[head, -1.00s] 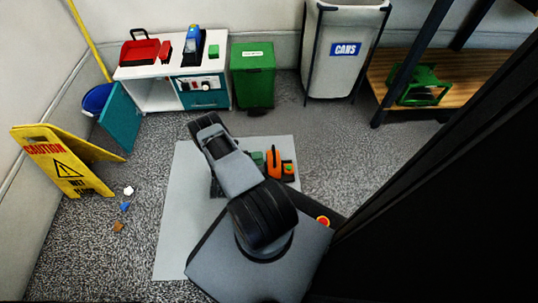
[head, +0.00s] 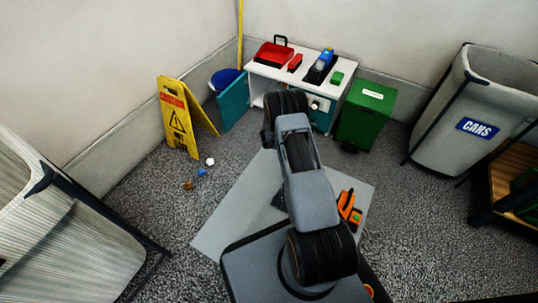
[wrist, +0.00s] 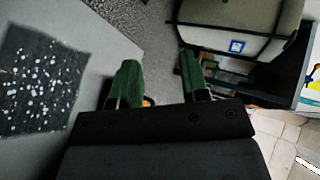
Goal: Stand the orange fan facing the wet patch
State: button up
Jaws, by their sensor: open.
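An orange and black object (head: 349,207), probably the orange fan, stands on the right part of the grey mat (head: 225,232), beside my arm. Its facing is too small to tell. A dark patch with pale spots, apparently the wet patch, lies on the grey surface at left in the wrist view (wrist: 40,80); in the head view my arm mostly covers it (head: 279,200). My gripper (wrist: 158,66) shows two green fingers spread apart with nothing held between them. A small orange bit (wrist: 148,101) shows by the left finger's base. The head view hides the fingers behind my arm.
A yellow caution sign (head: 178,118) stands at left, with small litter (head: 202,173) near it. A white cabinet (head: 262,80) with an open teal door, a green bin (head: 367,115) and a CANS bin (head: 450,120) line the back. A striped hamper (head: 50,235) fills the lower left.

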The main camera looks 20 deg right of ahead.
jog(key=w+a+r+n+t+y, duration=0.4)
jog(key=w+a+r+n+t, duration=0.25)
jog(key=r, duration=0.45)
jog(key=s+a+r+n+t+y, duration=0.2)
jog(key=a+r+n+y, duration=0.5)
jog(key=a+r+n, duration=0.6)
jog(key=s+a+r+n+g+y, duration=0.1)
jog(key=s+a+r+n+g, duration=0.1)
jog(key=s+a+n, duration=0.35)
jog(key=s+a+r+n+g+y, duration=0.2)
jog(key=s+n, duration=0.1)
jog(key=s, duration=0.5)
jog(key=s+n+g+h, duration=0.1)
jog(key=s+n+g, duration=0.2)
jog(key=s, duration=1)
jog(key=n, duration=0.3)
jog(key=shift+s+d+r+n+h, duration=0.2)
jog(key=shift+s+d+n+h, duration=0.05)
jog(key=shift+n+h, duration=0.05)
